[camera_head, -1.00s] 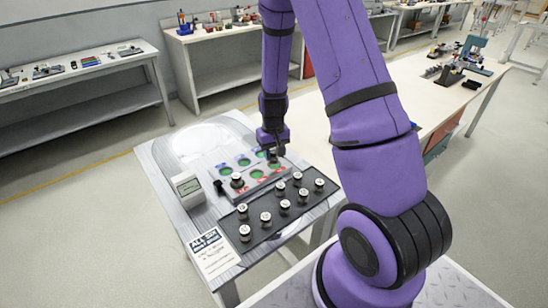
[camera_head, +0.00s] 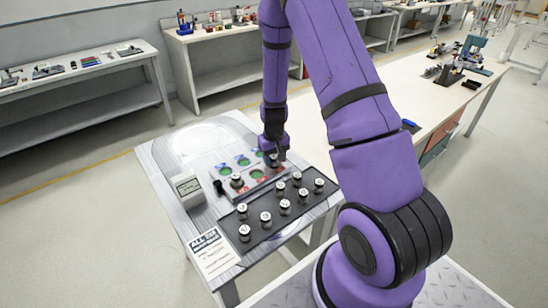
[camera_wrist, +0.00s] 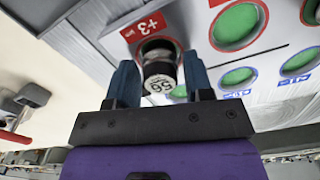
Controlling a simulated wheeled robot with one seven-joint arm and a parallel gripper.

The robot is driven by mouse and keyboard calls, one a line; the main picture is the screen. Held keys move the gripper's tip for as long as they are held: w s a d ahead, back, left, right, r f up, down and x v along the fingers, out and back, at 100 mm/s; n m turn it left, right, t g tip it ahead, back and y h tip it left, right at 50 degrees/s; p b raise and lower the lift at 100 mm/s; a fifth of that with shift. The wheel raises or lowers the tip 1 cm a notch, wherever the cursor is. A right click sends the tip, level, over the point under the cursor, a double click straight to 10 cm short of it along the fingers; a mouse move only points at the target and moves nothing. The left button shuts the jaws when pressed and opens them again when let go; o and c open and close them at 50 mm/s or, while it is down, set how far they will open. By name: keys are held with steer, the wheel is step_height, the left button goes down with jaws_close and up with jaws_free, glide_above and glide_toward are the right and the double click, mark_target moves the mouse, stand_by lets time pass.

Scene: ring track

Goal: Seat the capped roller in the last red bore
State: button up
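The bore board (camera_head: 215,190) has a row of blue-ringed bores and a row of red-ringed bores. My gripper (camera_head: 273,153) is over the right end of the red row, pointing down. In the wrist view its fingers (camera_wrist: 160,80) stand on both sides of a capped roller (camera_wrist: 160,68) and appear to grip it. The roller is at the bore beside the red "+3" label (camera_wrist: 145,27) and hides that bore; how deep it sits cannot be told. The middle red bore (camera_head: 257,174) shows green and empty. Another capped roller (camera_head: 236,180) stands at the left red bore.
A dark tray (camera_head: 262,232) in front holds several capped rollers. A small display box (camera_head: 188,190) stands left of the board, with a printed sign (camera_head: 212,253) at the front left corner. A long pale bench (camera_head: 405,112) lies to the right.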

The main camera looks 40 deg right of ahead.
steer(key=shift+o, duration=0.8)
step_height(320, 180, up, 13)
step_height(320, 180, up, 9)
steer(key=t, duration=0.1)
glide_above(273, 157)
steer(key=s+a, duration=0.3)
steer(key=a, duration=0.1)
steer(key=s+a+r+n+t, duration=0.1)
steer(key=s+a+r, duration=0.3)
steer(key=s+r, duration=0.5)
steer(key=s+a+r+n+t, duration=0.1)
steer(key=s+a+r+t, duration=0.2)
steer(key=s+r, duration=0.6)
steer(key=s+a, duration=0.1)
steer(key=s, duration=0.4)
steer(key=shift+s+a+r+n, duration=0.25)
steer(key=shift+a+r+n, duration=0.05)
steer(key=shift+a+r, duration=0.1)
